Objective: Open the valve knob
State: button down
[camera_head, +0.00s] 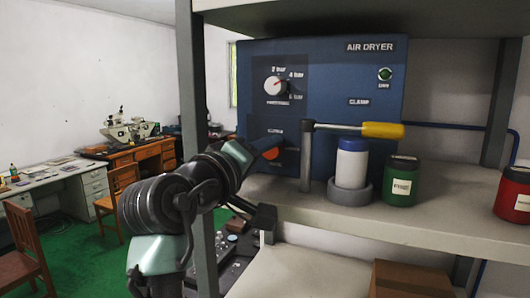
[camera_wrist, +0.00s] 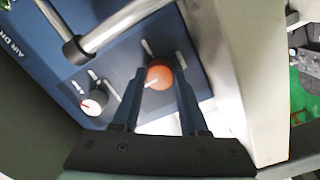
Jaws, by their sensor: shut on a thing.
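The orange valve knob (camera_head: 268,154) is on the lower left of the blue air dryer panel (camera_head: 330,70), mostly hidden behind my gripper (camera_head: 270,145) in the head view. In the wrist view, the orange knob (camera_wrist: 160,72) sits between the two fingertips of my gripper (camera_wrist: 161,78), which is shut on it. A pale mark runs across the knob's face toward the lower left. The lettering beside the knob is too small to read surely.
A white dial (camera_head: 275,86) is above the knob. A clamp with a yellow handle (camera_head: 383,130) reaches over a blue-capped white bottle (camera_head: 350,165), right of my gripper. A green jar (camera_head: 401,182) and red jar (camera_head: 513,195) stand on the shelf (camera_head: 440,215). A grey post (camera_head: 196,150) is close at left.

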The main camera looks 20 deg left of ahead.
jog(key=shift+m+b, duration=0.35)
jog(key=shift+m, duration=0.05)
jog(key=m+b, duration=0.2)
jog(key=shift+f+m, duration=0.1)
jog(key=shift+m, duration=0.3)
jog(key=m+b, duration=0.3)
jog(key=m, duration=0.2)
jog(key=shift+g, duration=0.3)
jog(key=m+b, duration=0.2)
jog(key=m, duration=0.2)
jog(key=shift+m+y, duration=0.3)
jog(key=shift+y, duration=0.1)
jog(key=shift+d+r+m+b, duration=0.15)
jog(key=shift+m+b, duration=0.55)
jog(key=shift+m, duration=1.2)
jog(key=shift+r, duration=0.1)
jog(key=shift+c, duration=2.2)
grip_release()
